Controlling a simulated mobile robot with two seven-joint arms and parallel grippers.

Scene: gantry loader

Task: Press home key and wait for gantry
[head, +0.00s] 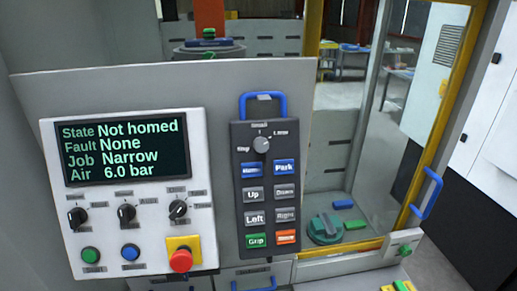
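A dark handheld pendant (268,215) with a blue top handle hangs on the grey panel in the head view. Its blue upper-left key (252,170), whose small label seems to read Home, sits beside the blue Park key (284,167). The screen (122,147) to the left reads State Not homed, Fault None, Job Narrow, Air 6.0 bar. An orange column (209,17) stands behind the panel; I cannot tell whether it is part of the gantry. Neither of my grippers is in view.
A red stop button (181,261) on a yellow plate, a green button (91,255), a blue button (130,252) and several knobs sit below the screen. A yellow-framed clear door (447,95) with a blue handle (433,193) stands at the right.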

